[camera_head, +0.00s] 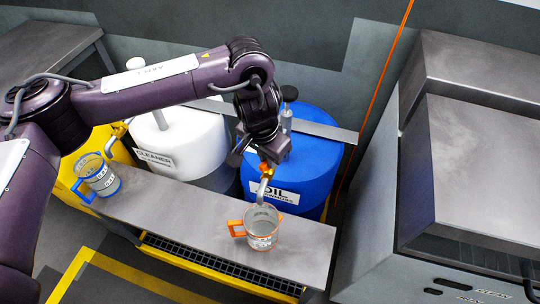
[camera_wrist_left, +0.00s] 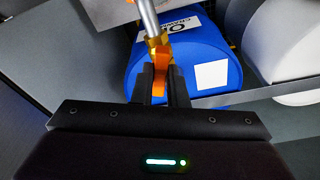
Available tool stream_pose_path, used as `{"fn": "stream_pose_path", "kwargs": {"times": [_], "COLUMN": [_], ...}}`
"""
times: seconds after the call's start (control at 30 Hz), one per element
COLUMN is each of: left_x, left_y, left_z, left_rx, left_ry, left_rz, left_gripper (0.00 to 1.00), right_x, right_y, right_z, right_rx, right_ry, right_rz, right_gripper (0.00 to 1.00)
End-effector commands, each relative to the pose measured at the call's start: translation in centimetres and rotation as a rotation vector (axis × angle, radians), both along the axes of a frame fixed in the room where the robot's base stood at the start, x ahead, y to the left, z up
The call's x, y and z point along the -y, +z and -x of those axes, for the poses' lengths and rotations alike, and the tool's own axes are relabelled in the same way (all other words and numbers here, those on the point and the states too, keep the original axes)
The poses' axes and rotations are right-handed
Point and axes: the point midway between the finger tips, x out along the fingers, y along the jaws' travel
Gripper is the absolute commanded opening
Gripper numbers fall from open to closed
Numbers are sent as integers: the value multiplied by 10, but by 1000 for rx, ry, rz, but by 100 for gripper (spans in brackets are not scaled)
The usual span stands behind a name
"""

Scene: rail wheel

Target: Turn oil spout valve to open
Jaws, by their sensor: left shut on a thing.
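The oil drum (camera_head: 310,165) is blue with a white OIL label and stands behind the metal shelf. Its spout (camera_head: 263,188) is a grey pipe pointing down towards an orange-handled clear jug (camera_head: 262,232) on the shelf. The orange valve handle (camera_wrist_left: 160,78) sits at the brass fitting of the spout in the left wrist view. My left gripper (camera_wrist_left: 160,88) is shut on this handle, one dark finger on each side. In the head view my left gripper (camera_head: 262,160) is at the top of the spout, partly hiding the valve. My right gripper is out of view.
A white cleaner drum (camera_head: 180,140) stands left of the oil drum. A blue-handled jug (camera_head: 98,177) is on the left end of the metal shelf (camera_head: 180,215). A large grey machine (camera_head: 470,170) stands at the right. An orange cable (camera_head: 385,75) runs down the wall.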

Motion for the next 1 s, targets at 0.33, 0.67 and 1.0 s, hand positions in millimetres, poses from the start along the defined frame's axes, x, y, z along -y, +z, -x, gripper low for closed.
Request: {"fn": "stream_pose_path", "kwargs": {"times": [0.33, 0.67, 1.0], "left_x": [0, 0, 1], "left_y": [3, 2, 3], "left_z": [1, 1, 1], "left_rx": [-2, -3, -2], "left_ry": [79, 227, 359], "left_rz": [-1, -1, -1], "left_gripper": [0, 0, 0], "right_x": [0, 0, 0], "right_y": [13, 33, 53], "right_z": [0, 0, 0], "right_rx": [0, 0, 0], "right_ry": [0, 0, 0], "right_rz": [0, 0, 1], "right_gripper": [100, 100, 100]}}
